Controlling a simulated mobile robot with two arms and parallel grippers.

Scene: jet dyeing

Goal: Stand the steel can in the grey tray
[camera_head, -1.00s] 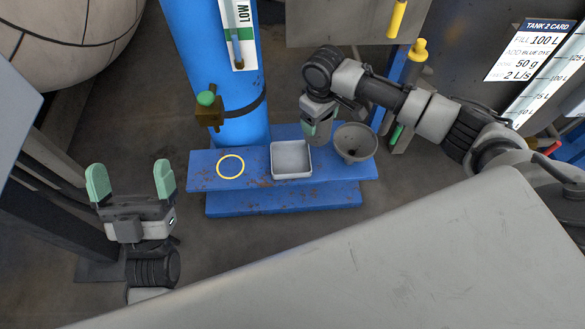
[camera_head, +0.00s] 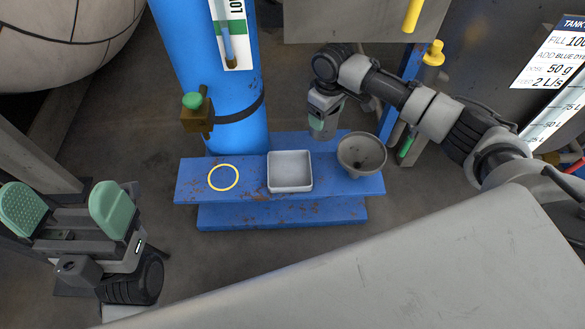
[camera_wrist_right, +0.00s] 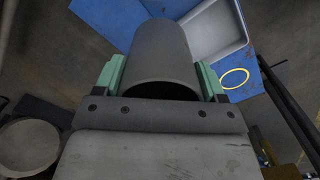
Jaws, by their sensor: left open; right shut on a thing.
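The steel can (camera_wrist_right: 160,52), a plain grey cylinder, is between the green fingers of my right gripper (camera_wrist_right: 161,82) in the right wrist view. My right gripper is shut on it. In the head view this gripper (camera_head: 324,118) hangs just behind and right of the tray, above the blue bench; the can is hardly distinguishable there. The grey tray (camera_head: 290,170) is square, shallow and empty. Its corner also shows beyond the can in the wrist view (camera_wrist_right: 215,28). My left gripper (camera_head: 68,212) is open and empty at the far left, away from the bench.
A grey funnel-like bowl (camera_head: 361,152) stands right of the tray. A yellow ring (camera_head: 238,178) marks the blue bench (camera_head: 205,190) left of the tray. A blue column (camera_head: 225,90) with a brown-and-green fitting (camera_head: 196,112) rises behind. A large pale surface (camera_head: 400,270) fills the front right.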

